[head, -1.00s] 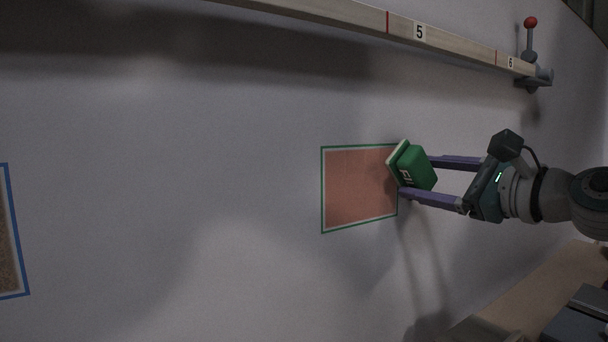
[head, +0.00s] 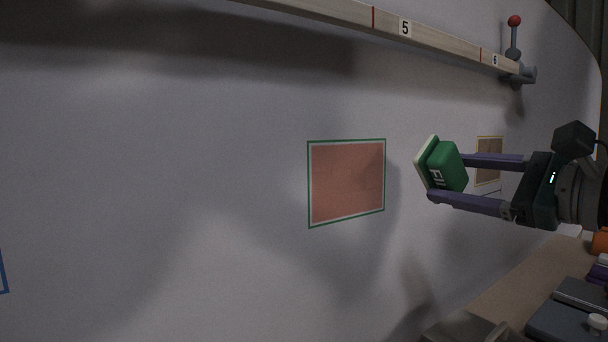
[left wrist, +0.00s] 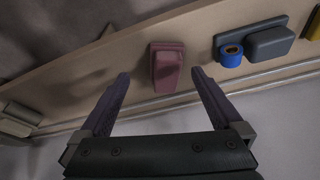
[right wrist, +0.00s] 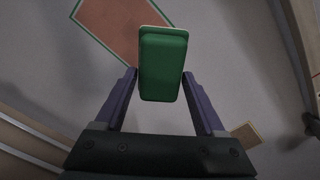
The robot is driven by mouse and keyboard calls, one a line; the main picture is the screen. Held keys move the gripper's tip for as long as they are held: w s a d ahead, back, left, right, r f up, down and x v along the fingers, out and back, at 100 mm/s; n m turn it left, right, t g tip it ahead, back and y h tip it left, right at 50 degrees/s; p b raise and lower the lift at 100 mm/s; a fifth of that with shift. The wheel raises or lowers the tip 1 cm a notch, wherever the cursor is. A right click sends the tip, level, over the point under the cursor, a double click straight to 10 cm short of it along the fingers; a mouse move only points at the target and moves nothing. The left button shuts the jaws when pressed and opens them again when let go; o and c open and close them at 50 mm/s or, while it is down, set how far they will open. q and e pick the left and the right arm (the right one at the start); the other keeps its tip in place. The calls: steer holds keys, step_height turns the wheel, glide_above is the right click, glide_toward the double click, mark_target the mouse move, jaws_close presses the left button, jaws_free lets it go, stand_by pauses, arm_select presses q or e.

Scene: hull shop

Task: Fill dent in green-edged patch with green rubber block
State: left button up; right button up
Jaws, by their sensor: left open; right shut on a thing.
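The green-edged patch (head: 346,182) is a reddish-brown rectangle on the pale hull wall, in the middle of the head view; no dent can be made out in it. Its corner also shows at the top of the right wrist view (right wrist: 112,28). My right gripper (head: 430,178) is shut on the green rubber block (head: 449,167), which has a pale face plate turned toward the wall side. The block is right of the patch and apart from it, slightly tilted. In the left wrist view my left gripper (left wrist: 160,82) is open and empty, over a shelf with a dark red block (left wrist: 166,66).
A wooden rail (head: 430,41) with numbers runs above the patch, with a red-knobbed lever (head: 514,38) at its right end. A yellow-edged patch (head: 489,160) lies behind my right gripper. A bench (head: 508,287) with items stands at lower right.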

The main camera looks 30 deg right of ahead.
arm_select(q)
steer(key=shift+f, duration=0.25)
arm_select(e)
steer(key=shift+s, duration=1)
steer(key=shift+s+d, duration=0.1)
steer(key=shift+s, duration=0.1)
arm_select(q)
steer(key=shift+f+b, duration=0.5)
steer(key=shift+b, duration=0.2)
arm_select(e)
steer(key=shift+s+d, duration=0.1)
steer(key=shift+s, duration=1.45)
steer(key=shift+s+r, duration=0.1)
steer(key=shift+s, duration=0.35)
